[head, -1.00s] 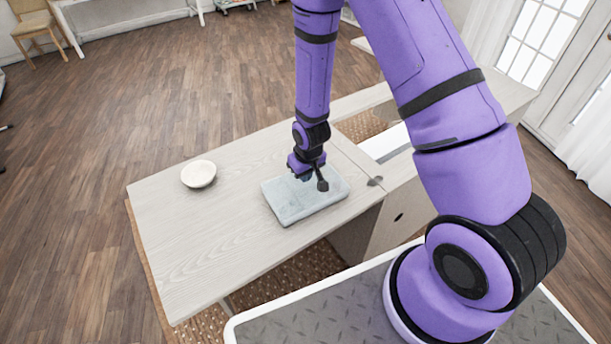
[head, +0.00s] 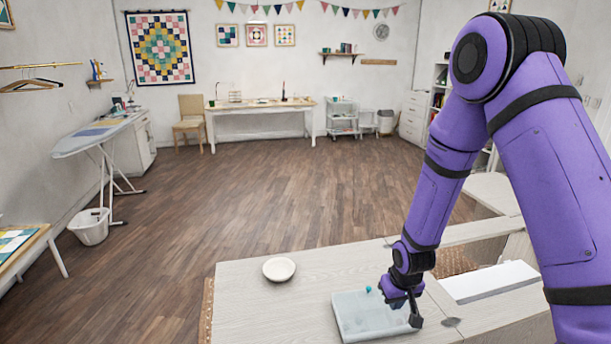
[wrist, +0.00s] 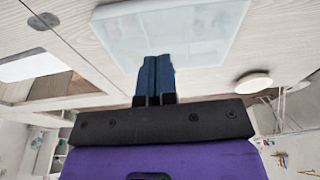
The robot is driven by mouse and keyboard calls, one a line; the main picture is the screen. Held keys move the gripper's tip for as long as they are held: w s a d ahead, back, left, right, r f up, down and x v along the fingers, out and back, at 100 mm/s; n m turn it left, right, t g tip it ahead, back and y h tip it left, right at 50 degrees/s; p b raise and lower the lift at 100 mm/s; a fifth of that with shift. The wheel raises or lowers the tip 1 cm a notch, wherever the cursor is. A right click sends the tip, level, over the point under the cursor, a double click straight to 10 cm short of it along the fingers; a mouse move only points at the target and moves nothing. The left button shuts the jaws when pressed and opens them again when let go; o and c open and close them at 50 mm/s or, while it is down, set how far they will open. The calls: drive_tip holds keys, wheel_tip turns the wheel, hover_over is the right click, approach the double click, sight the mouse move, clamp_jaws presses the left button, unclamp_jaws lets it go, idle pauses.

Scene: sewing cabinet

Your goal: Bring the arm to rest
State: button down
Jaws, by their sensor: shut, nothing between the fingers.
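My arm reaches down to the cabinet's pale wooden top (head: 300,310) in the head view. My gripper (head: 396,302) hangs over a pale, translucent flat case (head: 365,322); whether it touches the case cannot be told. In the wrist view my gripper's two dark blue fingers (wrist: 157,62) are pressed together with nothing between them. The case also shows in the wrist view (wrist: 185,30), beyond the fingertips. A small teal spot (head: 368,289) shows at the case's far edge, too small to identify.
A white round dish (head: 279,269) stands left of the case. A white panel (head: 490,282) lies right of my gripper. An ironing board (head: 95,135) and basket (head: 90,226) stand at the left. The wooden floor (head: 290,200) beyond is clear.

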drive_tip(key=s+d+r+m+t, duration=0.1)
drive_tip(key=s+d+r, duration=0.15)
drive_tip(key=r, duration=1.05)
drive_tip(key=s+d+r+t, duration=0.1)
drive_tip(key=s+r, duration=0.3)
drive_tip(key=r, duration=0.9)
drive_tip(key=s+d+r, duration=0.1)
drive_tip(key=s+r, duration=0.6)
drive_tip(key=s, duration=0.3)
drive_tip(key=s+d+r+m+t, duration=0.1)
drive_tip(key=s+r, duration=0.5)
drive_tip(key=s, duration=0.4)
drive_tip(key=shift+s+r, duration=0.15)
drive_tip(key=shift+r, duration=0.25)
